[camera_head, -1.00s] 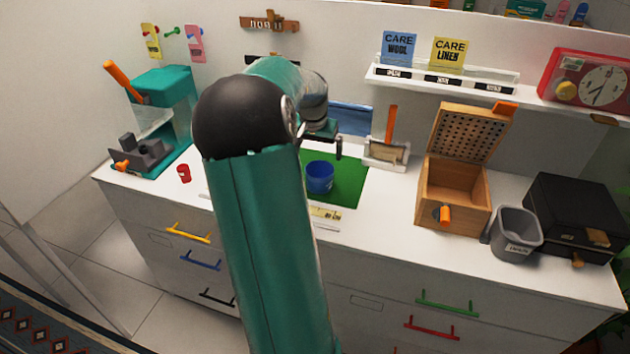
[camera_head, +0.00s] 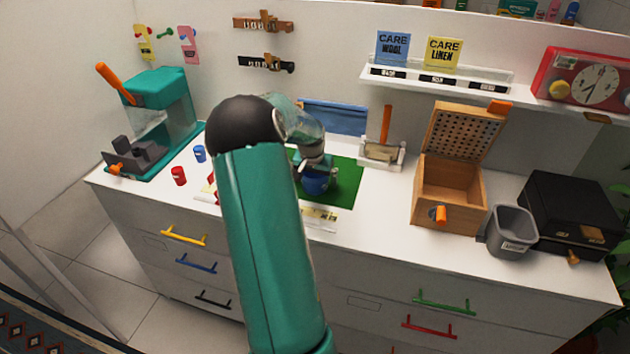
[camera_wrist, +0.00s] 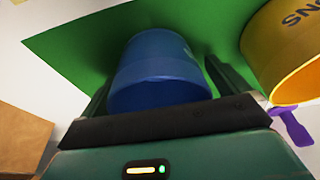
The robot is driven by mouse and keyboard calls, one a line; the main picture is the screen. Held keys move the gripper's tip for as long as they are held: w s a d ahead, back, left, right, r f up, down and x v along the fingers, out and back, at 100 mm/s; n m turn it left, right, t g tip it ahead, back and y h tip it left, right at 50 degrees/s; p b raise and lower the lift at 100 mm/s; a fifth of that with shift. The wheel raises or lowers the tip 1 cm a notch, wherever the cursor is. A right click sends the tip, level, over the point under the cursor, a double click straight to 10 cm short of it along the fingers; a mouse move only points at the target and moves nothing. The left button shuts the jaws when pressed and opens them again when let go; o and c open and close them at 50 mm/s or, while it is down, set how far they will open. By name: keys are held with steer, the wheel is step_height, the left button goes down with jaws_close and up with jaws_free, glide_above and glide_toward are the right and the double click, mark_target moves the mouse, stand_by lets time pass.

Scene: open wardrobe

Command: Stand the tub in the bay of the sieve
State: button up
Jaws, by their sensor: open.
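A blue tub (camera_head: 314,185) stands on the green mat (camera_head: 346,185) on the counter. My gripper (camera_head: 315,166) is low over it, and my arm hides part of the scene to its left. In the wrist view the blue tub (camera_wrist: 158,70) lies between the two fingers of my gripper (camera_wrist: 165,92), which are open on either side of it; I cannot tell if they touch it. No part is clearly marked as the sieve; a wooden box (camera_head: 447,205) with a raised, perforated lid (camera_head: 465,131) stands at the right, its compartment open and looking empty.
A white holder with an orange handle (camera_head: 386,125) stands behind the mat. A grey bin (camera_head: 512,231) and black box (camera_head: 573,215) are right of the wooden box. Red (camera_head: 178,176) and blue (camera_head: 199,153) cups stand left.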

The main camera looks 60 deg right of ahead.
steer(key=c, duration=1)
